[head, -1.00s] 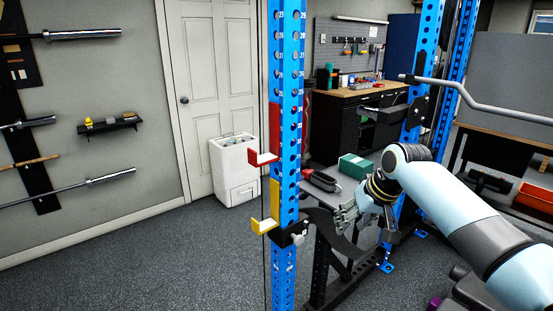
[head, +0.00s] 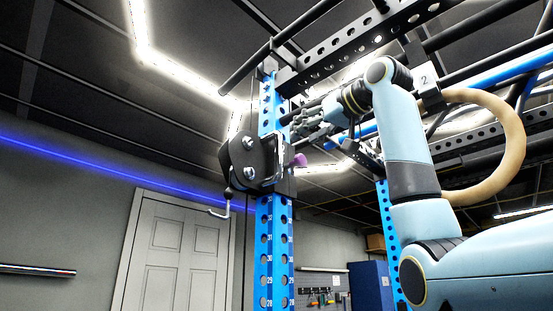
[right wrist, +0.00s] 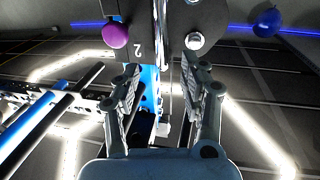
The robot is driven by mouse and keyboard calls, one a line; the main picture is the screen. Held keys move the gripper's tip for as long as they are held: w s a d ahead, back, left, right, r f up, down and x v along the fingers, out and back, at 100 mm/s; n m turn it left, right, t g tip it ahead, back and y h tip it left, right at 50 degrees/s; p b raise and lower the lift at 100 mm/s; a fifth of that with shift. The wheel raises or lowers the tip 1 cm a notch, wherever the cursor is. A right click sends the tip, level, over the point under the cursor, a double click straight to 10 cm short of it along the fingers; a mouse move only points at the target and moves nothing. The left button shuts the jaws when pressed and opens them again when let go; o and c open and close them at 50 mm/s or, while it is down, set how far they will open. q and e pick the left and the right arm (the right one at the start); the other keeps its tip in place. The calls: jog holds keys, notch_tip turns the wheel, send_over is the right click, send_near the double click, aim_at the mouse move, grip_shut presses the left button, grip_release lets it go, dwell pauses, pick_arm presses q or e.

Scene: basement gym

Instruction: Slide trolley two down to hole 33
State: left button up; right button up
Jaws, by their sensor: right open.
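Trolley two (head: 255,163) is a black plate carriage with bolts, sitting high on the blue upright (head: 275,240). A purple knob (head: 299,160) sticks out on its right side, and a hook hangs at its lower left. In the right wrist view its dark plate carries a 2, with the purple knob (right wrist: 115,35) beside it. Hole number 32 shows just below the trolley, with lower numbers beneath; the holes behind it are hidden. My right gripper (head: 303,124) is open and empty, above and right of the knob. In the wrist view its fingers (right wrist: 163,98) are spread apart below the trolley plate.
Black rack crossbeams (head: 365,48) and bars run overhead, close to my right arm. A tan hose loop (head: 520,145) hangs at the right. A second blue upright (head: 391,235) stands behind. A door (head: 175,255) is at the left; the space before it looks clear.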

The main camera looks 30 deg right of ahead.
aim_at(281, 149)
jog(key=w+p, duration=0.1)
jog(key=w, duration=0.2)
jog(key=w+a+p, duration=0.1)
jog(key=w+p, duration=0.1)
jog(key=w, duration=0.1)
jog(key=w+p, duration=0.1)
jog(key=w, duration=0.2)
jog(key=shift+w+a, duration=0.3)
jog(key=shift+w+a+f+p, duration=0.1)
jog(key=shift+w+p, duration=0.15)
jog(key=shift+w, duration=0.2)
jog(key=shift+w+a+f+p, duration=0.1)
jog(key=shift+w+p, duration=0.15)
jog(key=shift+w, duration=0.2)
jog(key=shift+s+d, duration=0.1)
jog(key=c, duration=0.3)
grip_shut()
pick_arm(q)
notch_tip(281, 149, up, 5)
jog(key=shift+w+r, duration=0.1)
jog(key=shift+w, duration=0.2)
pick_arm(e)
jog(key=shift+w+f, duration=0.1)
jog(key=shift+w, duration=0.25)
